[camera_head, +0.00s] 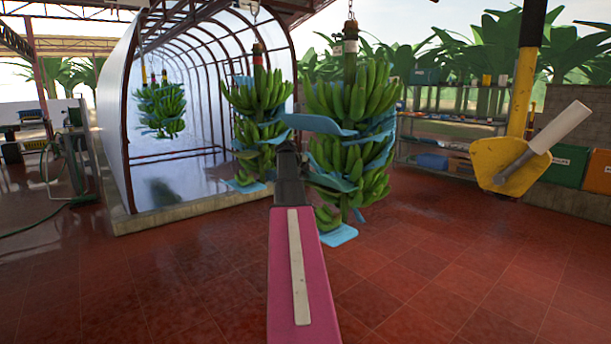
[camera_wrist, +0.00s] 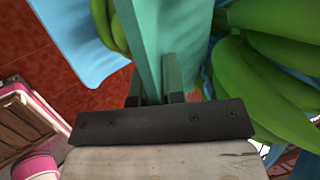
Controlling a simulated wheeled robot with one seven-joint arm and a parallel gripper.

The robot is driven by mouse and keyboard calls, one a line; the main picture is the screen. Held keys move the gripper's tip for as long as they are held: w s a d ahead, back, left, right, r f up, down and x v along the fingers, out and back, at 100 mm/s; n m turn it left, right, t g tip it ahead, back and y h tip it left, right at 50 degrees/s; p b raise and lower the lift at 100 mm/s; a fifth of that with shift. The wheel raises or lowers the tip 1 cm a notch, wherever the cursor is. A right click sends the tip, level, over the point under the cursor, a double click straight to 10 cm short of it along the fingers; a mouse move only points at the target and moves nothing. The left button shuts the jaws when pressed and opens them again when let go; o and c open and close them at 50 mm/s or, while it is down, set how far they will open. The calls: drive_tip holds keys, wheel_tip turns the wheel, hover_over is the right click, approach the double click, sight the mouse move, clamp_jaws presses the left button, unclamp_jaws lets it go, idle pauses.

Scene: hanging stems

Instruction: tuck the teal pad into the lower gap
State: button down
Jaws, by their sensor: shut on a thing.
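My gripper (camera_head: 288,158) reaches up to the left side of the near hanging banana stem (camera_head: 350,60). In the wrist view, my gripper (camera_wrist: 158,85) is shut on the teal pad (camera_wrist: 150,35), which extends away from the fingers among the bananas. Green bananas (camera_wrist: 265,60) lie close on the right of the pad, and a few show at its upper left. The pad's far end is cut off by the frame. In the head view I cannot clearly tell the held pad from the stem's blue pads. The lower gap cannot be made out clearly.
Blue pads (camera_head: 338,236) stick out between the stem's hands; one (camera_wrist: 75,35) is left of the held pad. A second stem (camera_head: 258,95) hangs just behind on the left. A yellow post with a scoop (camera_head: 508,165) stands right. The red tiled floor is open.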

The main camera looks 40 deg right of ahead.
drive_tip(key=shift+f, duration=0.3)
idle(0.4)
drive_tip(key=c, duration=1.1)
unclamp_jaws()
drive_tip(key=shift+c, duration=0.2)
drive_tip(key=v, duration=1)
drive_tip(key=shift+a+r, duration=0.25)
drive_tip(key=s+a+f+n+y, duration=0.2)
drive_tip(key=a+f+n, duration=0.6)
drive_tip(key=a+f, duration=0.45)
drive_tip(key=s+a+f+n+y, duration=0.25)
drive_tip(key=a+f+n, duration=0.55)
drive_tip(key=a+f, duration=0.4)
drive_tip(key=s+a+f+n+g+y, duration=0.1)
drive_tip(key=s+a+f+n+y, duration=0.3)
drive_tip(key=s+a+f+n, duration=1.3)
drive_tip(key=s+a+f, duration=0.1)
drive_tip(key=a+f, duration=0.1)
drive_tip(key=a, duration=0.2)
drive_tip(key=shift+s+a+n+g, duration=0.25)
drive_tip(key=shift+a+n+g, duration=0.05)
drive_tip(key=shift+a+g, duration=0.1)
